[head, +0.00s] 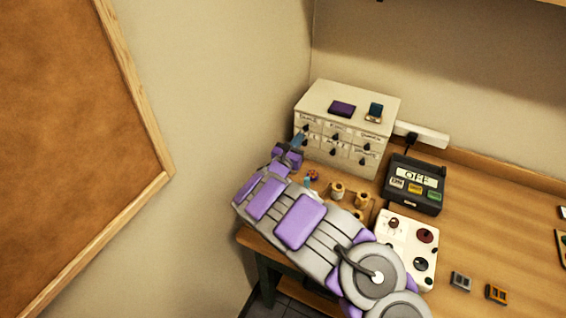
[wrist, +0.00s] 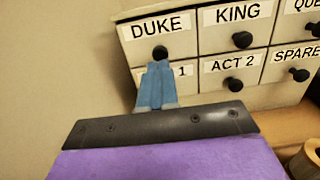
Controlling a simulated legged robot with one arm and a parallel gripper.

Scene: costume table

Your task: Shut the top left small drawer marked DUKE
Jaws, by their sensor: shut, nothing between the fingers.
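The DUKE drawer (wrist: 179,45) is the top left drawer of a white cabinet (head: 350,100), with a dark round knob (wrist: 160,53). Its front looks nearly flush with the KING drawer (wrist: 262,28); I cannot tell if a small gap is there. In the head view the DUKE drawer (head: 308,120) is small, at the cabinet's upper left. My gripper (wrist: 157,64) is shut and empty. Its blue fingertips are at or just below the DUKE knob; I cannot tell if they touch it. The fingers hide part of the drawer below. In the head view my gripper (head: 299,139) is at the cabinet's left front.
A purple box (head: 342,108) and a small dark item (head: 375,110) lie on the cabinet. Wooden spools (head: 337,190) stand before it. A black box marked OFF (head: 415,185) and a white knob panel (head: 406,246) are to the right. A wall is close on the left.

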